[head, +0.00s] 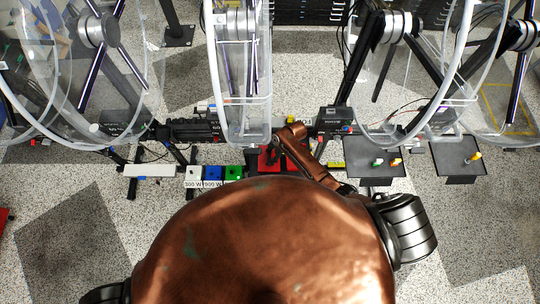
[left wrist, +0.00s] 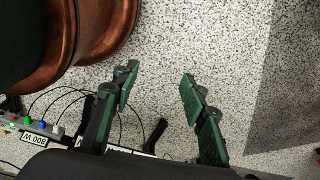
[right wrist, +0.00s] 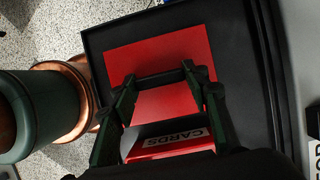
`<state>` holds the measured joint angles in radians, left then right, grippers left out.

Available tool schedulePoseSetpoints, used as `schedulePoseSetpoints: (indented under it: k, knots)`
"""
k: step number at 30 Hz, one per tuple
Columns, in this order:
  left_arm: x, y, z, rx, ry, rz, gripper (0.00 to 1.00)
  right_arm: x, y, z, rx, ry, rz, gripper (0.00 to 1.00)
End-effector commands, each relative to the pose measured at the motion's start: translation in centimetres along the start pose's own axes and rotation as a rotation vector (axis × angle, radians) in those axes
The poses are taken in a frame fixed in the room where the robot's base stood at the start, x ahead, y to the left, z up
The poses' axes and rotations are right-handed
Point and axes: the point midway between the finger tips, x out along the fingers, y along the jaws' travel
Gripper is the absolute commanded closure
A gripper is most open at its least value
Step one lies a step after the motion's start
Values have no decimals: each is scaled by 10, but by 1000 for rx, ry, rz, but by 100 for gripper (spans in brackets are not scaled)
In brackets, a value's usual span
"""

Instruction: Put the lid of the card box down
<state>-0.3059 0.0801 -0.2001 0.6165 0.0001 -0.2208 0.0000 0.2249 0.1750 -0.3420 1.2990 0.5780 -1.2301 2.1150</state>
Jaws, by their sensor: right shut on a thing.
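My right gripper (right wrist: 159,76) is shut on the black handle bar of a flat red lid (right wrist: 160,48) in the right wrist view. The lid is over a black tray (right wrist: 235,45); I cannot tell whether it touches it. The red card box (right wrist: 190,147), with a white CARDS label, shows just below the lid, partly hidden by the gripper. In the head view red parts (head: 266,160) show beside my copper arm, and the gripper is mostly hidden. My left gripper (left wrist: 158,82) is open and empty above the speckled floor in the left wrist view.
White, blue and green blocks (head: 213,173) with watt labels stand left of the red parts. Large clear wheels (head: 240,75) stand behind. Black trays with small pegs (head: 375,170) are at the right. Cables (left wrist: 75,95) run near my left gripper.

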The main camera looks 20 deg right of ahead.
Motion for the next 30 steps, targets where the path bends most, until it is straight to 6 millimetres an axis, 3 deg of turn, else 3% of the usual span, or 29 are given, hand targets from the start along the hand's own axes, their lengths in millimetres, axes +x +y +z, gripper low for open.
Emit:
schedulePoseSetpoints:
  k: [6,7,14,23,30]
  knots:
    - [1,0,-5,1,5,0,60,3,0,-1,1,0,0,86]
    - [1,0,-6,1,7,0,60,2,0,-1,0,0,0,56]
    - [1,-1,-11,2,14,-1,60,2,0,-1,0,0,0,40]
    - [0,-1,-10,2,13,-1,60,1,0,-1,0,0,0,40]
    - [-2,-1,-10,2,12,-1,60,-30,0,-1,0,-1,-3,40]
